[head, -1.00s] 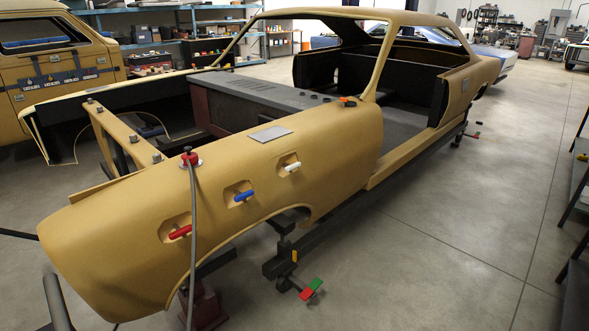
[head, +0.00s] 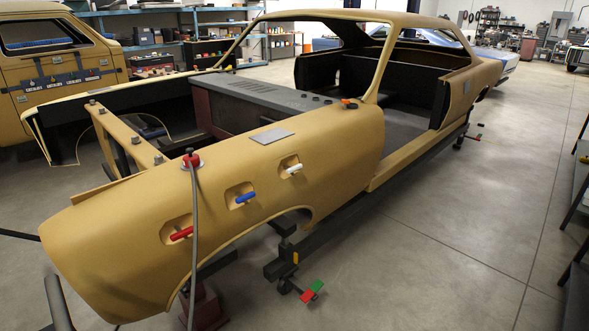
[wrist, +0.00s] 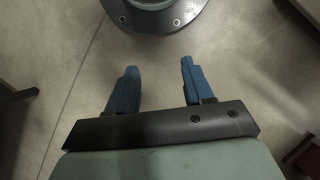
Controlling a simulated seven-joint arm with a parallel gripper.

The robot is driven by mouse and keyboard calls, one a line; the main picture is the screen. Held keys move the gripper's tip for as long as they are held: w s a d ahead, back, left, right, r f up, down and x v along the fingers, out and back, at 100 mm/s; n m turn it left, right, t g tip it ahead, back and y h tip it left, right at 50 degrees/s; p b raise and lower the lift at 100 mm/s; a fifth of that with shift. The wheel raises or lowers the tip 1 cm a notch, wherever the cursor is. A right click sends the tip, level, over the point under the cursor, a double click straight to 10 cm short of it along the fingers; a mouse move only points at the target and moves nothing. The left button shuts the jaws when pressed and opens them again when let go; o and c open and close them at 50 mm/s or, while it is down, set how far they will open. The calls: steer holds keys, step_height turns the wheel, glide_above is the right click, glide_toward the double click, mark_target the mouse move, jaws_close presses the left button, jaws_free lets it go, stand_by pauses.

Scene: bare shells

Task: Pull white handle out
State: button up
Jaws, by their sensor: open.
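The white handle (head: 294,169) sits in a recess on the tan fender (head: 330,150) of the car shell, the farthest back of three handles. A blue handle (head: 245,198) and a red handle (head: 181,233) sit in similar recesses nearer the front. My gripper (wrist: 156,75) shows only in the wrist view. Its two blue fingers are apart with nothing between them, above bare concrete floor. No handle shows in the wrist view, and the gripper is not seen in the head view.
A grey cable (head: 193,240) hangs from a red fitting (head: 191,159) down over the fender, between the red and blue handles. A stand with red and green pads (head: 312,291) is on the floor below. Open concrete floor (head: 430,270) lies to the right.

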steer(key=o, duration=0.9)
steer(key=w+r+t, duration=0.1)
steer(key=w+r, duration=0.1)
steer(key=w, duration=0.3)
steer(key=w+r+t, duration=0.1)
steer(key=w+r, duration=0.2)
steer(key=w, duration=0.3)
steer(key=w+r+t, duration=0.1)
steer(key=w+r, duration=0.1)
steer(key=w, duration=0.3)
steer(key=shift+w+d+r+m+y, duration=0.2)
steer(key=shift+w+m+y, duration=0.1)
steer(key=shift+w+y, duration=0.1)
steer(key=shift+c, duration=0.2)
steer(key=m+t+y, duration=1.2)
steer(key=m+t, duration=0.2)
steer(key=m, duration=0.8)
glide_toward(296, 168)
steer(key=s+d, duration=0.1)
steer(key=s, duration=0.2)
steer(key=w+a+m, duration=0.1)
steer(key=w+a, duration=0.2)
steer(key=w+a+m, duration=0.1)
steer(key=w+a, duration=0.2)
steer(key=w, duration=0.1)
steer(key=w+a+m, duration=0.2)
steer(key=w+a, duration=0.1)
steer(key=shift+w+f+t, duration=0.15)
steer(key=shift+w+t, duration=0.05)
steer(key=shift+t, duration=0.1)
